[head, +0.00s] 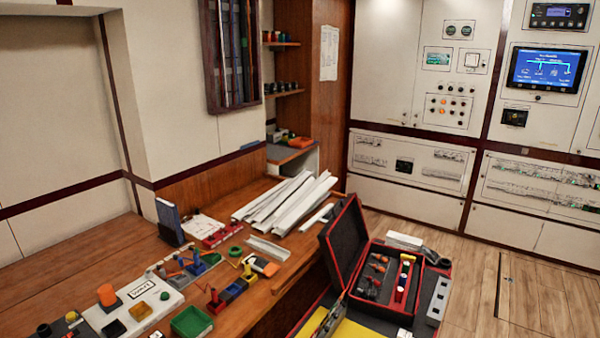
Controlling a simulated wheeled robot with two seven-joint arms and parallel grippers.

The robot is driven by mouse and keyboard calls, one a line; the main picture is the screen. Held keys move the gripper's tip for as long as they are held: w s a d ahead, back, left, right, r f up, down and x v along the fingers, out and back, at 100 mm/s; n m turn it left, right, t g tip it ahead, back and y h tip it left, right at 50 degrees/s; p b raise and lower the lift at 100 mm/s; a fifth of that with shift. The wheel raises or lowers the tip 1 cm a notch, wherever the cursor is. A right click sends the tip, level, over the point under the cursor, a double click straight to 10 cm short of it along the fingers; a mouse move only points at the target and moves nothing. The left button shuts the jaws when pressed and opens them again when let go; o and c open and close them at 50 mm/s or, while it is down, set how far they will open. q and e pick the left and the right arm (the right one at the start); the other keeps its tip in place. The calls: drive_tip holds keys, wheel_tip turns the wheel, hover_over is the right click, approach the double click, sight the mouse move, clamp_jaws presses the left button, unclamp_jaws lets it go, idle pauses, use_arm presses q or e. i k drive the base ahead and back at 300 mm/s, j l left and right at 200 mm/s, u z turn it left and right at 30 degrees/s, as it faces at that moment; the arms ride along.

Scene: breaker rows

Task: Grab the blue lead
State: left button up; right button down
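No blue lead can be made out for certain. A dark wood wall rack (214,60) at the upper left holds long upright strands, some of them bluish, but they are too small to tell apart. Small blue pieces (196,264) sit among the parts on the wooden bench (190,215); I cannot tell whether any is a lead. Neither of my grippers shows in the head view.
White trunking lengths (285,200) lie at the bench's far end. A green tray (191,322) and a white board (135,307) are near its front. An open red-and-black case (345,238) stands right of the bench. Wooden floor (530,290) is clear at right.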

sight(195, 254)
drive_tip(key=u, duration=0.8)
